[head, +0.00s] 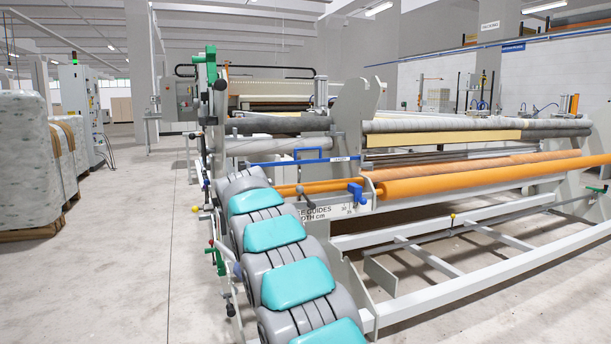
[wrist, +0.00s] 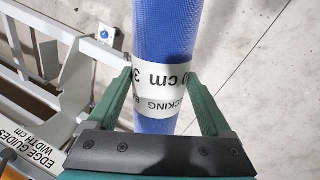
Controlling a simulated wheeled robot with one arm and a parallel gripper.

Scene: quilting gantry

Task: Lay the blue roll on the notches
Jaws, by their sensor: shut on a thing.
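The blue roll (wrist: 165,30) shows in the wrist view, running from the top edge down between my fingers. It carries a white label (wrist: 152,98) with black lettering. My gripper (wrist: 161,77) has dark green fingers on both sides of the roll and is shut on it. The floor lies below the roll, which is held up off it. A pale plate with a cut-out edge (wrist: 48,65) stands to the left. In the head view a pale upright plate (head: 352,115) has a notched top. I cannot make out my gripper or the held roll clearly there.
An orange roller (head: 470,177) and a grey-wrapped roll (head: 455,124) lie along the gantry. A white low frame (head: 440,270) reaches forward on the right. A label about edge guides (wrist: 52,148) is close at lower left. Wrapped stacks (head: 22,150) stand left; floor (head: 125,260) between is clear.

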